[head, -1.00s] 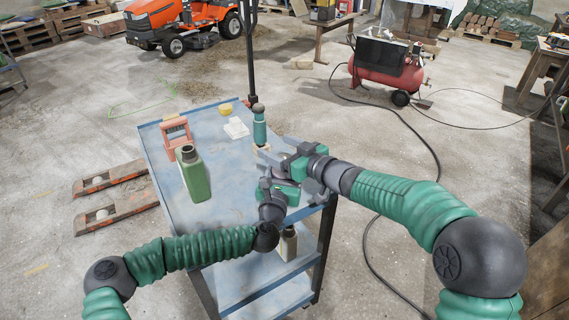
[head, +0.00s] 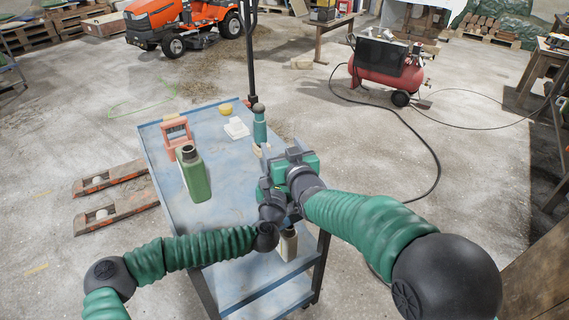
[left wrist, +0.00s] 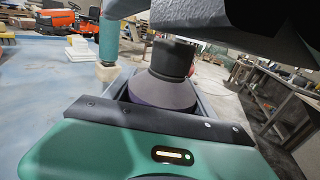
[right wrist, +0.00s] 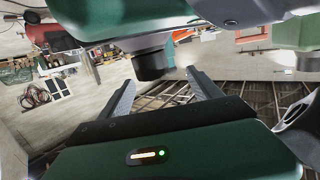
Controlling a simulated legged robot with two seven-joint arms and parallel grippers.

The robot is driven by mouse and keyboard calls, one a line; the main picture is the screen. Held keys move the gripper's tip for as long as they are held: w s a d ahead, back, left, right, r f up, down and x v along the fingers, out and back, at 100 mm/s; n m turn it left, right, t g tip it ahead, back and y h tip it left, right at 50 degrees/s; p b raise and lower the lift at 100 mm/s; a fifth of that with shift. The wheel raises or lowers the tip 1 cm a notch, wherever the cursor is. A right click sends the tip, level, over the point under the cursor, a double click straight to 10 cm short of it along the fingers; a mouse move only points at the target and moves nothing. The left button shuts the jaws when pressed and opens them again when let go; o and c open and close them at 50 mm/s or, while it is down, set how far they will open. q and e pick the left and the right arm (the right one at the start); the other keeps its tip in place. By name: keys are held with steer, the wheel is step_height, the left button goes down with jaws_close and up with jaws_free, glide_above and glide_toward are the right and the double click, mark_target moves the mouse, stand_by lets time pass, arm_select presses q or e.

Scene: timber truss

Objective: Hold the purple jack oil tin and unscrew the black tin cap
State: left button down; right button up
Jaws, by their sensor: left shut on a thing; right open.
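The purple tin (left wrist: 160,92) shows in the left wrist view with its black cap (left wrist: 172,58) on top. My left gripper (left wrist: 163,98) is shut on the tin below its neck. The cap also shows in the right wrist view (right wrist: 154,64), which looks upside down. My right gripper (right wrist: 163,82) is open, with its fingers apart near the cap; contact cannot be told. In the head view my right gripper (head: 275,157) is above the trolley's near right corner, over my left gripper (head: 270,188). The grippers hide the tin there.
The blue trolley (head: 225,222) also bears a green can (head: 194,178), a salmon-coloured frame (head: 176,131), a teal bottle-like thing (head: 259,128), a white stack (head: 236,128) and a yellow item (head: 225,108). A pale container (head: 288,245) stands on the lower shelf.

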steer(key=shift+f, duration=1.85)
steer(key=shift+c, duration=0.2)
jaws_close()
steer(key=shift+r, duration=0.1)
steer(key=n+g+y, duration=0.2)
steer(key=y, duration=0.1)
steer(key=n+g+y, duration=0.2)
steer(key=n+y, duration=0.1)
steer(key=shift+s+a+n+y, duration=0.2)
steer(key=shift+n+y, duration=0.1)
steer(key=shift+y, duration=0.1)
steer(key=n+g+y, duration=0.1)
steer(key=n+g, duration=0.1)
steer(key=n+g+y, duration=0.1)
steer(key=shift+s+a+y, duration=0.15)
steer(key=shift+a+y, duration=0.1)
steer(key=shift+y, duration=0.05)
steer(key=shift+g, duration=0.3)
